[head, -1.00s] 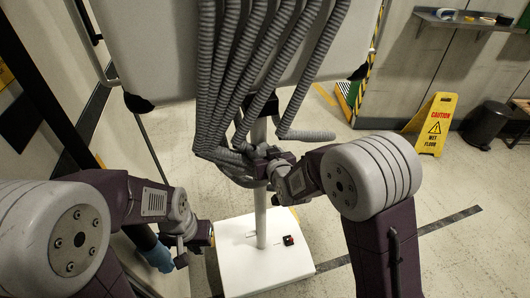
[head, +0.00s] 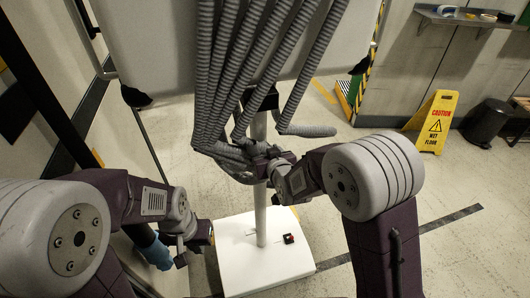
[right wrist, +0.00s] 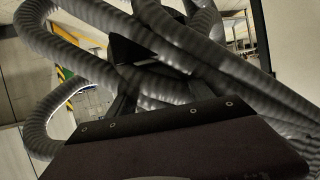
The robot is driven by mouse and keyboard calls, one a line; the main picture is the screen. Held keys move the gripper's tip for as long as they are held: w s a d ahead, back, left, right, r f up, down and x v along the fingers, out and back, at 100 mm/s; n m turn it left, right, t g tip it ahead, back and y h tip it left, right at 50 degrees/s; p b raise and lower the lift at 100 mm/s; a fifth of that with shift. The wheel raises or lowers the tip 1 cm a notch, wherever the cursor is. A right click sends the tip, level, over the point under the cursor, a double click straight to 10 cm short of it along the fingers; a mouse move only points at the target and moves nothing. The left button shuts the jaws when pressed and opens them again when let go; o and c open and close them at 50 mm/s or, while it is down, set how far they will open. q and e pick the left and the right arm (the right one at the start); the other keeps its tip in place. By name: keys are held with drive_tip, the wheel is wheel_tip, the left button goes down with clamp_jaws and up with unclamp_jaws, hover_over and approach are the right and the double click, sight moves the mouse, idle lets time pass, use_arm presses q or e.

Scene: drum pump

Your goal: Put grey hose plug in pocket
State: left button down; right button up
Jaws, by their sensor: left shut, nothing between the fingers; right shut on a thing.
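Several grey ribbed hoses (head: 228,80) hang in front of a pale panel and bunch around my right gripper (head: 256,165). The right gripper is shut on a grey hose part among them; the hoses hide its fingertips, and I cannot tell whether a plug is at that spot. In the right wrist view, grey hoses (right wrist: 175,50) cross close in front of the gripper. One hose end (head: 318,131) sticks out to the right. My left gripper (head: 184,257) is shut and empty, low at the left, apart from the hoses. I cannot make out the pocket.
A pale post (head: 260,195) stands on a white base (head: 265,270) with a small black and red part (head: 289,239). A yellow wet-floor sign (head: 432,122), a black bin (head: 486,122) and a wall shelf (head: 465,20) are at the right.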

drive_tip(key=o, duration=1.6)
drive_tip(key=v, duration=0.9)
drive_tip(key=shift+b, duration=0.35)
